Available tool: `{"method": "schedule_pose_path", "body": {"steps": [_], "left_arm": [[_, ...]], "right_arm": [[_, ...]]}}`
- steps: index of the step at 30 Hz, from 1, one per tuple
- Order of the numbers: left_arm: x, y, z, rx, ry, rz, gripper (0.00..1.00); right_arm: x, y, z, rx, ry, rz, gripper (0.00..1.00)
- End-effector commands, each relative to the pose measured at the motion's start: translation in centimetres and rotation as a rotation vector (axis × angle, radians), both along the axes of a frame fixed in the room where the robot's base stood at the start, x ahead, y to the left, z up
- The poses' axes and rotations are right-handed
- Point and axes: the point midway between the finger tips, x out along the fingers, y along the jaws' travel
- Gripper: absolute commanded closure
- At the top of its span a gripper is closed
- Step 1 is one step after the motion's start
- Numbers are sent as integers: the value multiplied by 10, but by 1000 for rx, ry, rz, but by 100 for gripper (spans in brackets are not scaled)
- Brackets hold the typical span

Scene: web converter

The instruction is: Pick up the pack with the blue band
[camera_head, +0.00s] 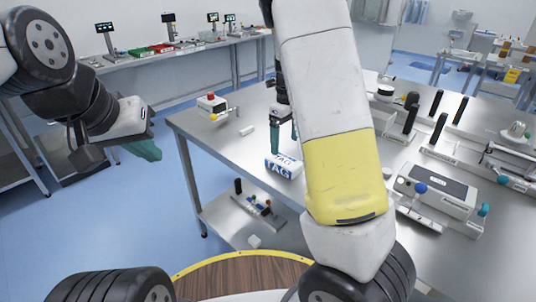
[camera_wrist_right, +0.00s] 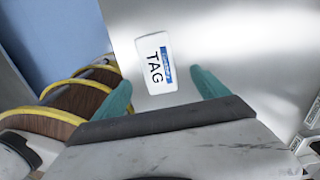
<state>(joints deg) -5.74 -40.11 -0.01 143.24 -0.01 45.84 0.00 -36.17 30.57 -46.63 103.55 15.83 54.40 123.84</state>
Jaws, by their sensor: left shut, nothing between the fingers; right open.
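The white pack with the blue band (camera_head: 283,167) lies on the steel table near its front edge, marked TAG. In the right wrist view the pack (camera_wrist_right: 154,65) lies ahead of and between the fingertips, its blue band along the right side. My right gripper (camera_head: 284,138) is open just above and behind the pack; I cannot tell whether a finger touches it. Its teal fingers (camera_wrist_right: 161,78) also show in the right wrist view, with nothing held. My left gripper (camera_head: 147,150) is shut and empty, off to the left over the floor, away from the table.
A grey device with a blue knob (camera_head: 437,190) stands on the right. A shelf below (camera_head: 228,215) holds another device.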

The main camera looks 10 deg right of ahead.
Motion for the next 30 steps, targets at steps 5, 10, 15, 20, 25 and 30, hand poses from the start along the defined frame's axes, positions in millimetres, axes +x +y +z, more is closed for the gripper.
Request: {"method": "schedule_pose_path", "body": {"steps": [5,10,15,20,25,30], "left_arm": [[0,0,0,0,0,0,100],[0,0,0,0,0,0,100],[0,0,0,0,0,0,100],[0,0,0,0,0,0,100],[0,0,0,0,0,0,100],[0,0,0,0,0,0,100]], "right_arm": [[1,0,-18,-6,4,-19,15],[0,1,-37,-5,3,-16,15],[-2,3,-63,-5,4,-14,15],[-2,3,-77,-3,1,-15,15],[-1,4,-78,-4,0,-14,15],[-1,3,-78,-4,0,-13,35]]}}
